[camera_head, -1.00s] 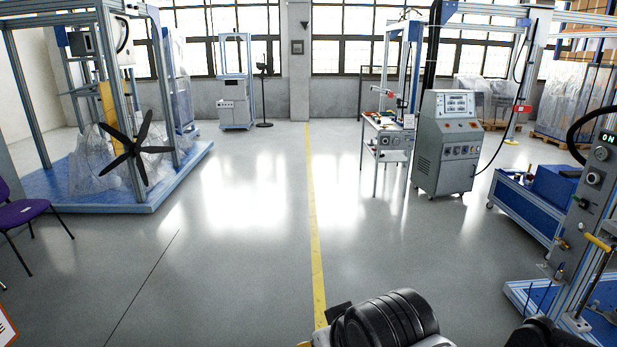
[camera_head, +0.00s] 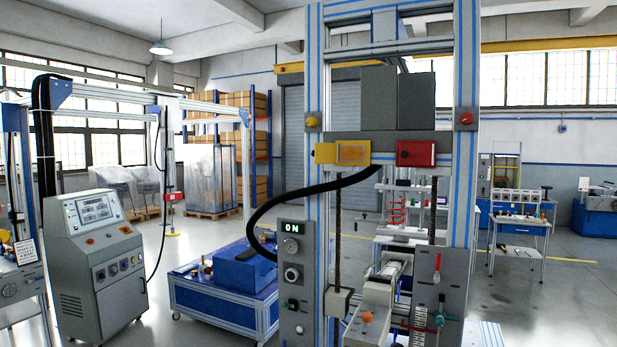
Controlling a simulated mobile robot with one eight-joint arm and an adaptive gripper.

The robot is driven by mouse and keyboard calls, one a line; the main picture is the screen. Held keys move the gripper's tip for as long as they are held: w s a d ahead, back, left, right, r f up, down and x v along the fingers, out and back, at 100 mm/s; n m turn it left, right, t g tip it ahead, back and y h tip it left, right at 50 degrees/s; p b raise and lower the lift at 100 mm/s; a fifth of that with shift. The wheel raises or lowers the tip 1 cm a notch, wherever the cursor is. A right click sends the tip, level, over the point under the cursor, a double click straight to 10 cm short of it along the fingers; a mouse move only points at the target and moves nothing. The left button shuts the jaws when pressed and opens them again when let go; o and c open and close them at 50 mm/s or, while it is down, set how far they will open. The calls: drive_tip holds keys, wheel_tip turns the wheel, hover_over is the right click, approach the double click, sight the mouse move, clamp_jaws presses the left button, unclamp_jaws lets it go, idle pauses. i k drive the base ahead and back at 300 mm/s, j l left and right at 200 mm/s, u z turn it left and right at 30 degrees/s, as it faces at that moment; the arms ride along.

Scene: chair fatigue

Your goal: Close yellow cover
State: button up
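A yellow cover (camera_head: 326,153) is on the left of the crossbar of the tall aluminium-framed machine (camera_head: 464,200). Beside it is a framed yellow-orange panel (camera_head: 353,152). It seems to stick out left past the frame post, but I cannot tell how far it is open. A similar red box (camera_head: 416,153) is to its right on the same crossbar. My gripper is not in view, so nothing shows touching the cover.
A black hose (camera_head: 275,205) curves from the crossbar to the control panel (camera_head: 292,270) reading ON. A blue cart (camera_head: 222,300) and a grey console (camera_head: 98,265) stand left. Open floor (camera_head: 175,255) shows between console and shelves. Worktables stand behind right.

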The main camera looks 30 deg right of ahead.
sight(323, 153)
drive_tip(key=i+j+z, duration=0.1)
drive_tip(key=i+z, duration=0.35)
drive_tip(key=i+j+z, duration=0.25)
drive_tip(key=i+z, duration=0.25)
drive_tip(key=i+j+z, duration=0.65)
drive_tip(key=j+z, duration=0.3)
drive_tip(key=i+j+z, duration=0.2)
drive_tip(key=j+z, duration=0.25)
drive_tip(key=j, duration=0.1)
